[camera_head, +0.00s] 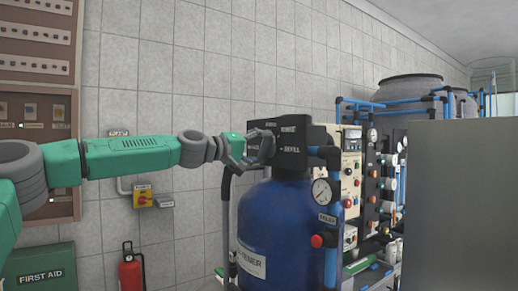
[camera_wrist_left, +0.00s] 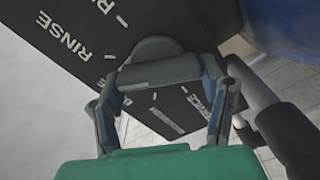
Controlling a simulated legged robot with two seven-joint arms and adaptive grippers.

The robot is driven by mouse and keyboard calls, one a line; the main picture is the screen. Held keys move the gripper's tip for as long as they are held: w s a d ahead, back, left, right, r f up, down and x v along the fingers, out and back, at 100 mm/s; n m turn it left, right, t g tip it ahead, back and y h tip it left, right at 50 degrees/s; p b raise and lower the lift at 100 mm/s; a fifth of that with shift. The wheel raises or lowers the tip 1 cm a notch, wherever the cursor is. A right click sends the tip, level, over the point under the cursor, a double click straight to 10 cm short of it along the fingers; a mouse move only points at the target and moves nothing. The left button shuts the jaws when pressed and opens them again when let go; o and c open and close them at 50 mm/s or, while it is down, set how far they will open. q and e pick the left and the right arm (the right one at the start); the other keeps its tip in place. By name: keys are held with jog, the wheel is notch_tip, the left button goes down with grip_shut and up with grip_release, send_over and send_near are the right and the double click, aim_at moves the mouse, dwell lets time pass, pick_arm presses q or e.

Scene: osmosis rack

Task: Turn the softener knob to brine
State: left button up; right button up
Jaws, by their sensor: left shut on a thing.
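The softener is a blue tank (camera_head: 278,232) topped by a black control head (camera_head: 318,138) with white position labels. In the head view, "RINSE" and "REFILL" can be read on its face. The softener knob (camera_wrist_left: 157,48) is dark grey and rounded in the left wrist view. My left gripper (camera_head: 262,148) is at the control head's front face and is shut on the knob, with a finger on each side (camera_wrist_left: 167,72). The wrist view shows "RINSE" and "SERVICE" labels around it. The knob's pointer is hidden, so its setting cannot be told. My right gripper is not in view.
A gauge (camera_head: 321,191) and blue pipe stand right of the tank. Instrument panels (camera_head: 351,165) are behind them. A grey panel (camera_head: 460,205) fills the right side. A fire extinguisher (camera_head: 131,270) and green first aid box (camera_head: 40,270) are at lower left.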

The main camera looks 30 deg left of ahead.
pick_arm(q)
jog(key=n, duration=0.1)
jog(key=f+n, duration=0.1)
jog(key=n, duration=0.2)
jog(key=shift+d+f+n, duration=0.15)
jog(key=shift+d+n, duration=0.15)
jog(key=shift+n, duration=0.1)
dwell(0.4)
jog(key=o, duration=1.1)
jog(key=shift+w, duration=0.1)
jog(key=shift+w+d, duration=0.2)
jog(key=shift+w, duration=0.2)
jog(key=shift+s+r, duration=0.15)
jog(key=shift+r, duration=0.15)
jog(key=shift+s+a, duration=0.3)
jog(key=shift+a, duration=0.1)
jog(key=shift+v, duration=5.65)
